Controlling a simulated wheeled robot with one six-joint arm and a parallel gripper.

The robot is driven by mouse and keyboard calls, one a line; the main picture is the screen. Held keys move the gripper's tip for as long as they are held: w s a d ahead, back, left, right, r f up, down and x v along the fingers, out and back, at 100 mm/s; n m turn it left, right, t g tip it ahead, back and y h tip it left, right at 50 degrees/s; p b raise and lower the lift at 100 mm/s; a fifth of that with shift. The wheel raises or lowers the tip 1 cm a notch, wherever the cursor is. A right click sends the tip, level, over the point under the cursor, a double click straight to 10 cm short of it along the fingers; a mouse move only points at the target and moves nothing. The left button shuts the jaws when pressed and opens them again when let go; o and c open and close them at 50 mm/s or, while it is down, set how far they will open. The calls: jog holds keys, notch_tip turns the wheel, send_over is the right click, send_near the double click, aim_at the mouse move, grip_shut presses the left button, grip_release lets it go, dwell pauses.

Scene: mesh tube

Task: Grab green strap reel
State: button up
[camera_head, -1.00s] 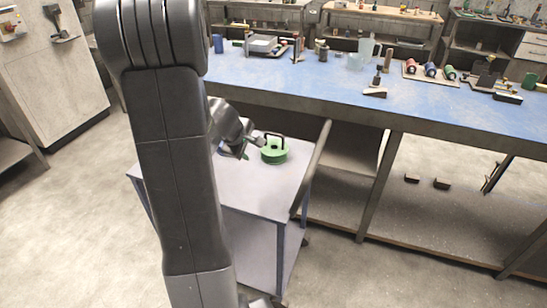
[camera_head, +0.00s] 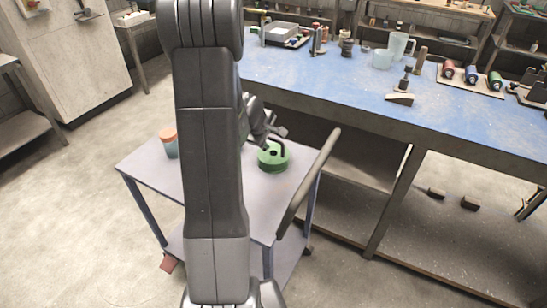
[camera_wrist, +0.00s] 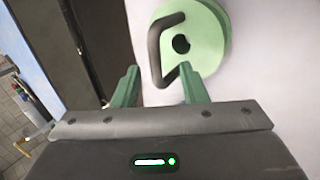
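The green strap reel (camera_head: 274,163) lies flat on the light top of the cart, near its back right edge. In the wrist view the reel (camera_wrist: 208,40) is a green disc with a dark centre hole and a black bar handle (camera_wrist: 154,45). My gripper (camera_wrist: 160,86) is open, its two green fingers spread at the near side of the reel. The handle's near corner shows between the fingertips; I cannot tell the height gap. In the head view my arm hides part of the cart, and my gripper (camera_head: 277,133) is just behind the reel.
A jar with an orange lid (camera_head: 170,141) stands at the cart's left. The cart (camera_head: 262,212) has a raised handle (camera_head: 312,180) on its right. A blue workbench (camera_head: 340,90) with tools, cups and colored rolls stands close behind.

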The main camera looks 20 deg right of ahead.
aim_at(273, 150)
jog(key=x, duration=0.5)
jog(key=shift+s+d, duration=0.15)
jog(key=shift+d, duration=0.2)
jog(key=shift+r, duration=0.1)
jog(key=shift+c, duration=0.5)
grip_shut()
dwell(0.4)
